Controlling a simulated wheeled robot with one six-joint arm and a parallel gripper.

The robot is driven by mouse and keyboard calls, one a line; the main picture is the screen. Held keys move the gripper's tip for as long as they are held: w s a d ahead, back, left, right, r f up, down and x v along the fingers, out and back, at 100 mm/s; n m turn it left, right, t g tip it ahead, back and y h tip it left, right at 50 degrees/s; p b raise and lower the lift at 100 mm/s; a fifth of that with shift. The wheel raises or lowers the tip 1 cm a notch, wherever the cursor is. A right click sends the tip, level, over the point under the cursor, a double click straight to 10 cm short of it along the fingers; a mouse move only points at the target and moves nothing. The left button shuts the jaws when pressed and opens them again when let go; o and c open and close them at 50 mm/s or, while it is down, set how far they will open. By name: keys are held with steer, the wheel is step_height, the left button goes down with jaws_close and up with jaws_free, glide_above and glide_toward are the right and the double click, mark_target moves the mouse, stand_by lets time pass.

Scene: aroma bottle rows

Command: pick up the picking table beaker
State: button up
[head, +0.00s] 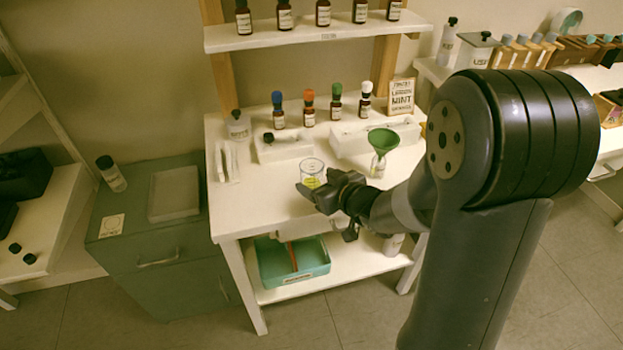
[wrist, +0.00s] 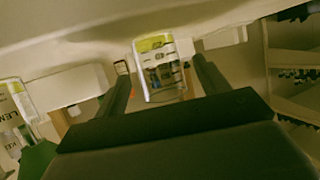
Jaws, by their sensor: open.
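The beaker (head: 312,168) is clear glass with a little yellow liquid at its bottom. It stands upright on the white picking table (head: 265,208), near the front. My gripper (head: 318,190) is at the table's front edge, just in front of the beaker, and partly covers its lower part. In the wrist view, which looks upside down, the beaker (wrist: 160,68) lies between the two dark fingers of my gripper (wrist: 160,82). The fingers are apart and open. I cannot tell whether either finger touches the glass.
A bottle with a green funnel (head: 382,145) stands right of the beaker. White trays (head: 285,150) and several coloured-cap bottles stand behind it. Two white strips (head: 230,162) lie at the left. A teal bin (head: 292,262) sits on the shelf below. The tabletop left of the beaker is clear.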

mark_target(317, 180)
steer(key=x, duration=0.4)
steer(key=shift+c, duration=0.5)
steer(key=shift+s, duration=0.1)
steer(key=c, duration=1)
